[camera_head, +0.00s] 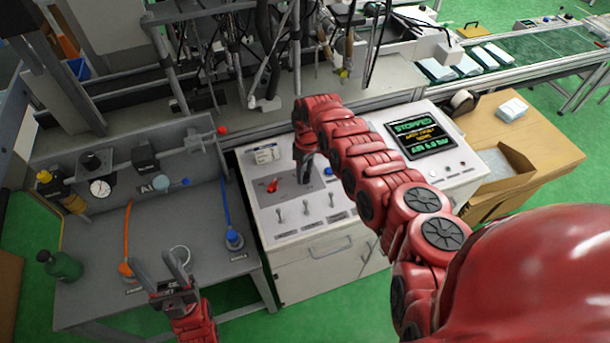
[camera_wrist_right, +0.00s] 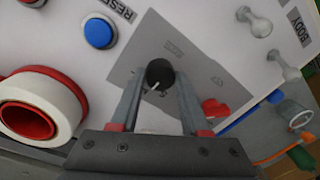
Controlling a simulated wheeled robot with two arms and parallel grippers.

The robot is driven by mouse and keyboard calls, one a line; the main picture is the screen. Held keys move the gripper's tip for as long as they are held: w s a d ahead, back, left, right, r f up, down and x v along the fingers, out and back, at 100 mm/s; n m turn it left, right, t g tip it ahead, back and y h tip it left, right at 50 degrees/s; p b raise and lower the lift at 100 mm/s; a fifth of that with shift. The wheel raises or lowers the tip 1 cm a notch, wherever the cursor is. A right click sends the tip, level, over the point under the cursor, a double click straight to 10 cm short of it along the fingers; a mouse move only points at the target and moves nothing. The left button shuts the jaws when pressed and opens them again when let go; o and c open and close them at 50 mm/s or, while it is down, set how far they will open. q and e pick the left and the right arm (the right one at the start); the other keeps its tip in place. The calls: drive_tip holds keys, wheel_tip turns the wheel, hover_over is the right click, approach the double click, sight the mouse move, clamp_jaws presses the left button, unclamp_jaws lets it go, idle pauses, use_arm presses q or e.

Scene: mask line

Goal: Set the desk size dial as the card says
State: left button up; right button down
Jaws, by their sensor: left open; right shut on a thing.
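The dial (camera_wrist_right: 160,73) is a small black knob with a white pointer line on a grey plate in the right wrist view. My right gripper (camera_head: 306,172) reaches down onto the control desk (camera_head: 352,235); in the right wrist view its fingers (camera_wrist_right: 158,95) are shut on the dial from both sides. In the head view the gripper hides the dial. A small white card (camera_head: 264,154) with print too small to read is at the desk's back left. My left gripper (camera_head: 177,262) is open and empty above the grey bench.
A red handle (camera_head: 272,186) sits left of the dial, with several toggle switches (camera_head: 306,208) in front. A blue button (camera_wrist_right: 99,33) is near the dial. A screen (camera_head: 421,138) reads "STOPPED". Hoses and a green bottle (camera_head: 60,265) stand on the bench (camera_head: 90,300).

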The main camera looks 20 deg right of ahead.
drive_tip(key=n+b, duration=0.3)
drive_tip(key=n, duration=0.2)
drive_tip(key=shift+f+b, duration=0.2)
drive_tip(key=shift+b, duration=0.2)
drive_tip(key=shift+r+n+b, duration=0.15)
drive_tip(key=shift+n+b, duration=1)
drive_tip(key=shift+n, duration=0.95)
drive_tip(key=shift+a, duration=0.1)
drive_tip(key=shift+c, duration=1.9)
unclamp_jaws()
drive_tip(key=shift+r, duration=0.15)
wheel_tip(320, 180, up, 17)
drive_tip(key=w+b, duration=0.1)
drive_tip(key=b, duration=0.2)
drive_tip(key=shift+w+r, duration=0.1)
